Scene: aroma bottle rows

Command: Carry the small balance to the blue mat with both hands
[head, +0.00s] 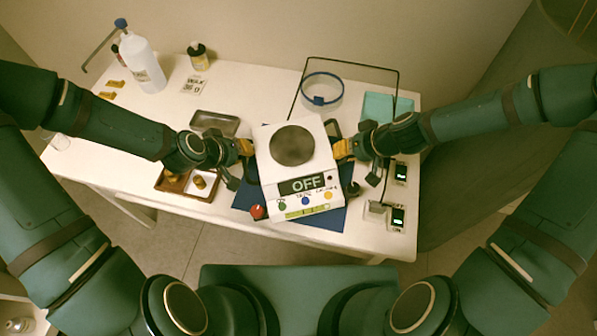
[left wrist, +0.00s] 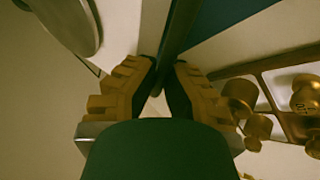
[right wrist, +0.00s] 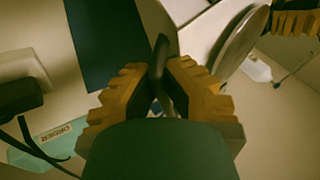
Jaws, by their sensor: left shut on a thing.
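The small balance (head: 279,150), white with a round dark pan and an "OFF" display, is in the middle of the head view, turned slightly. It is over the blue mat (head: 335,220), which shows beyond its lower sides; whether it touches the mat I cannot tell. My left gripper (head: 248,149) is shut on the dark handle at the balance's left side. My right gripper (head: 338,150) is at the right handle, its fingers closed around a dark bar (right wrist: 161,62) in the right wrist view. The mat also shows in the left wrist view (left wrist: 228,25).
A red-capped item (head: 258,212) is near the mat's front left edge. A wooden tray with brass weights (head: 171,183) is at left, and a grey tray (head: 214,122) behind. Switch boxes (head: 397,219) line the right edge.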

